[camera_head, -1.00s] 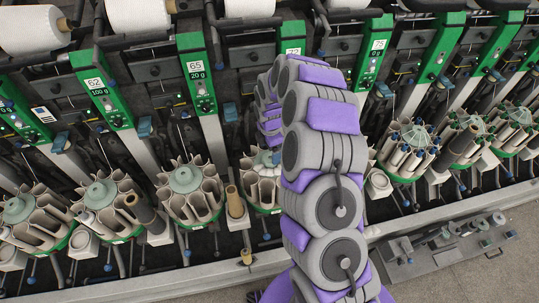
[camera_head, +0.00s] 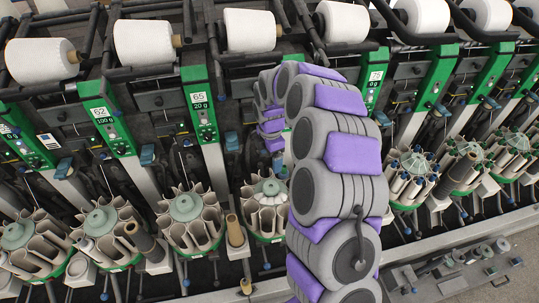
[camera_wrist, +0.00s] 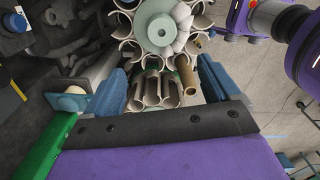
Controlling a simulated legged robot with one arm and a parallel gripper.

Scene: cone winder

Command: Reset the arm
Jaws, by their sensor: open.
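My grey and purple arm (camera_head: 338,185) rises through the middle of the head view and bends down towards the machine. My gripper (camera_wrist: 163,86) is open in the wrist view, with its two blue fingers wide apart and nothing held between them. It points down at a round magazine (camera_wrist: 158,28) of pale tubes with a grey-green hub. The magazine's front tubes show between the fingers, and I cannot tell the height above them. In the head view this is likely the magazine (camera_head: 268,202) just left of my arm.
The cone winder has a row of green numbered panels (camera_head: 110,125) with white yarn cones (camera_head: 249,31) above. More magazines (camera_head: 190,215) line the front. A brown tube (camera_head: 234,230) stands upright between two of them. A grey rail (camera_head: 460,232) and floor lie at the lower right.

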